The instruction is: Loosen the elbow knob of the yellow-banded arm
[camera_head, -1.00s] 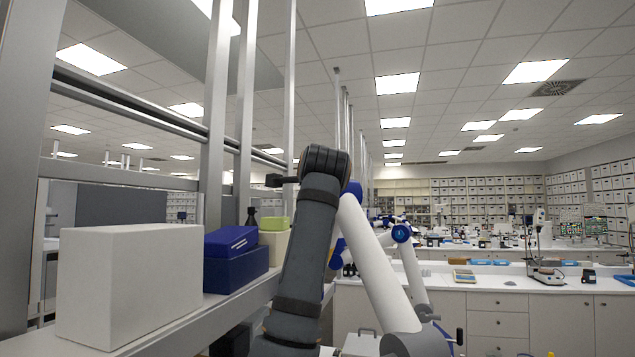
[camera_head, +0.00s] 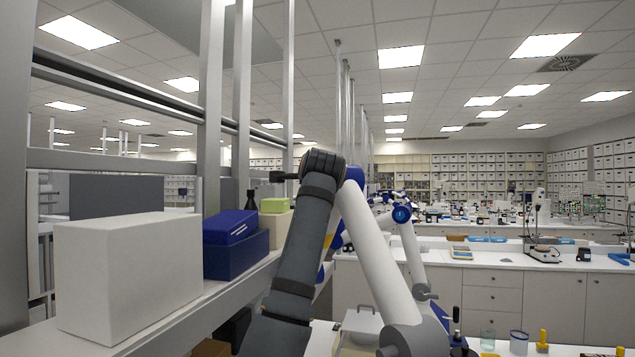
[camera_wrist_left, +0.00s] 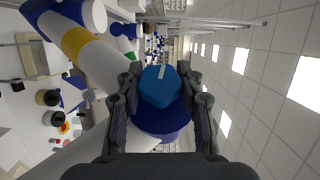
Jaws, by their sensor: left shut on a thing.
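In the left wrist view, my left gripper (camera_wrist_left: 159,70) is shut on a blue knob (camera_wrist_left: 160,88) with a white mark, one black finger on each side. The knob sits on a darker blue elbow joint (camera_wrist_left: 162,122). The arm's white tube carries a yellow band (camera_wrist_left: 76,42). In the head view, my dark grey left arm rises to its black wrist, which hides the gripper and knob. The blue elbow (camera_head: 354,176) shows just behind, with a white tube (camera_head: 372,250) sloping down right. A bit of the yellow band (camera_head: 321,272) shows. My right gripper is out of view.
A shelf at left holds a white box (camera_head: 130,265), blue boxes (camera_head: 236,255) and a small green box (camera_head: 274,205). Metal posts (camera_head: 212,120) stand behind it. Another blue joint cap (camera_head: 402,214) is right of the elbow. A yellow item (camera_head: 543,340) and jars stand low right.

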